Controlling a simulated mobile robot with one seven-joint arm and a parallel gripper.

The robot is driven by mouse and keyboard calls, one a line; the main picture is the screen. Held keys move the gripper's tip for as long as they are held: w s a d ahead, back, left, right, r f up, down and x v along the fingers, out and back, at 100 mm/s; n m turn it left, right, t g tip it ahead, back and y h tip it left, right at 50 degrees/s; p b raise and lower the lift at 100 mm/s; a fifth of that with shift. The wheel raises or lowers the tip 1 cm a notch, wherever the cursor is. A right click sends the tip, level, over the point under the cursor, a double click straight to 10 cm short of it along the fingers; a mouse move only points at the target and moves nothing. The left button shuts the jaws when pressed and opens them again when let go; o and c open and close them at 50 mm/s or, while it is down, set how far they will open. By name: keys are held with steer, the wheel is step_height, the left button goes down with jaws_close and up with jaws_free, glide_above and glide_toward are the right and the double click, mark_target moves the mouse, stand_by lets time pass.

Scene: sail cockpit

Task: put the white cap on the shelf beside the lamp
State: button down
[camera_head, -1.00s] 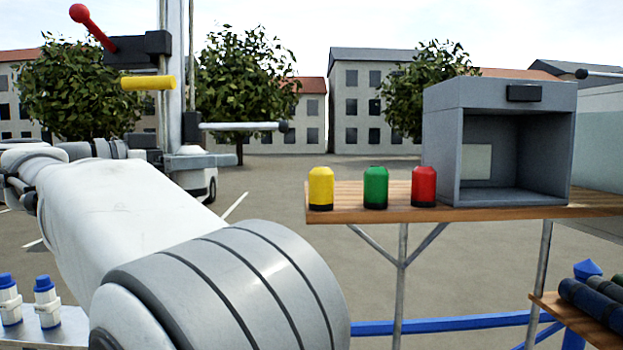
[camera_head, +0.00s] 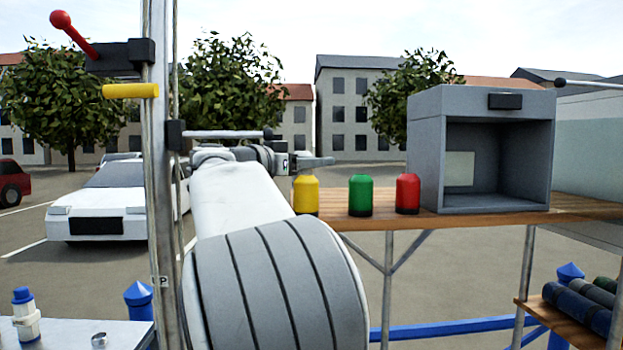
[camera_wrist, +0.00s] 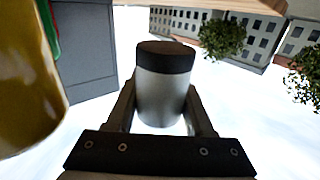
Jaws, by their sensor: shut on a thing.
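In the wrist view a white-grey cylinder with a dark band, which I take for the white cap (camera_wrist: 163,95), is between the two fingers of my gripper (camera_wrist: 161,108). That view is upside down, so the dark band is at the bottom and the cap looks upright. In the head view my gripper (camera_head: 312,162) is level with the top of the yellow lamp-like thing (camera_head: 306,195) at the shelf's left end; the cap cannot be made out there. Green (camera_head: 360,195) and red (camera_head: 408,194) ones stand in the same row on the wooden shelf (camera_head: 455,221). Which is the lamp is unclear.
A grey open-fronted box (camera_head: 480,201) stands on the shelf right of the red one. A mast (camera_head: 160,200) rises left of my arm. A lower shelf with dark rolls (camera_head: 577,309) is at the bottom right. Shelf space between the coloured things is narrow.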

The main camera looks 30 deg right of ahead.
steer(key=shift+w+d, duration=0.2)
steer(key=shift+d, duration=0.45)
steer(key=f, duration=0.2)
steer(key=shift+w+d+f, duration=0.1)
steer(key=shift+d+f, duration=0.25)
steer(key=shift+f, duration=0.35)
steer(key=shift+f, duration=0.1)
steer(key=shift+f, duration=0.1)
steer(key=c, duration=0.6)
jaws_free()
steer(key=shift+o, duration=0.2)
